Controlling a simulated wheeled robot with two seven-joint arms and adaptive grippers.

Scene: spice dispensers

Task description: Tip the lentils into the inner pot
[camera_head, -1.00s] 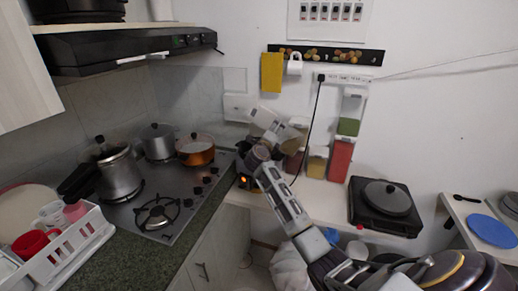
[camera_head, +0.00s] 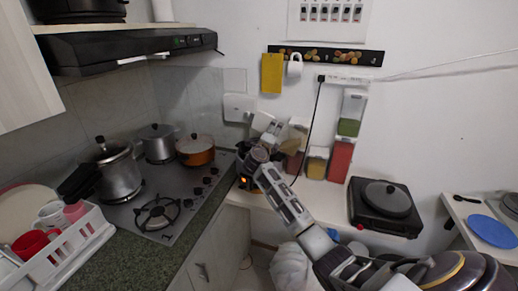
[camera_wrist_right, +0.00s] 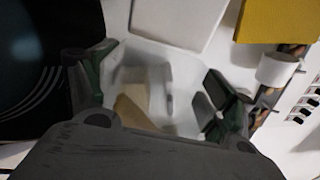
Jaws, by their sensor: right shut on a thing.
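My right gripper (camera_head: 264,141) reaches over the counter by the wall. In the right wrist view its fingers are shut on a clear container (camera_wrist_right: 152,82) with tan contents (camera_wrist_right: 132,112) in its lower part. In the head view the container is hard to separate from the pale parts at the fingers. A dark cooker (camera_head: 243,182) with an orange light stands just below the gripper, largely hidden by my arm. I cannot see into its inner pot or tell whether any contents have fallen. My left gripper is not in view.
Spice dispensers with brown, yellow (camera_head: 317,163) and red (camera_head: 341,160) contents stand close to the right of the gripper. A black cord (camera_head: 313,120) hangs beside them. A hob with pots (camera_head: 196,149) is at left, a black hotplate (camera_head: 385,205) at right.

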